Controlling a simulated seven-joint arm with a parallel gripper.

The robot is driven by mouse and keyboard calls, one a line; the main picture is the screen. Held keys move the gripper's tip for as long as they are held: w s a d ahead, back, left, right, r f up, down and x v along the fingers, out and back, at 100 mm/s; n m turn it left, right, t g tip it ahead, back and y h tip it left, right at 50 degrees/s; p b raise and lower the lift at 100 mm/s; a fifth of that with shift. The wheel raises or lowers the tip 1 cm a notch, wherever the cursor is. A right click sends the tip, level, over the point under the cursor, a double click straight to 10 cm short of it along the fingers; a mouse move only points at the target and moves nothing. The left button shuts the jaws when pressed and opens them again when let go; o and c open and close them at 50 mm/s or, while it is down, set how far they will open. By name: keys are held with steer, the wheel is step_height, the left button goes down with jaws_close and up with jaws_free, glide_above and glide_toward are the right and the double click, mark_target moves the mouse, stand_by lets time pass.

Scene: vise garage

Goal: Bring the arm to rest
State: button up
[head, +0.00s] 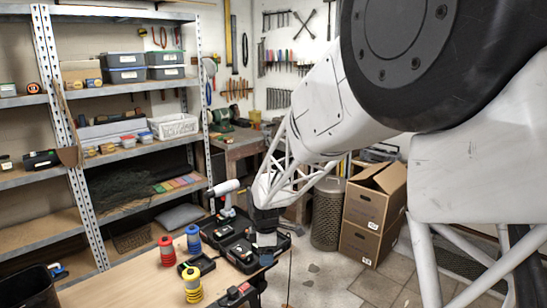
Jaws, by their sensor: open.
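My arm comes in from the upper right in the head view and reaches down to the table's right end. My gripper (267,250) is at the end of the arm, pointing down over or beside the black open case (238,252). It is small and dark against the case, and its jaws are open. I see nothing held between them. I cannot tell whether the fingertips touch the case.
Metal shelves (85,190) stand left. Cardboard boxes (372,212) and a mesh bin (327,215) stand behind, right.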

steer(key=s+d+r+m+t, duration=0.1)
steer(key=s+d+r+m, duration=0.9)
steer(key=s+d+r, duration=0.45)
steer(key=s+d+m, duration=0.3)
steer(key=s+m, duration=0.1)
steer(key=s, duration=0.7)
steer(key=s+d+r+m, duration=0.1)
steer(key=s+d+m, duration=0.2)
steer(key=s, duration=0.8)
steer(key=m, duration=0.2)
steer(key=shift+s+d+m+t, duration=0.2)
steer(key=shift+m+t, duration=0.1)
steer(key=shift+t, duration=0.1)
steer(key=shift+w, duration=0.1)
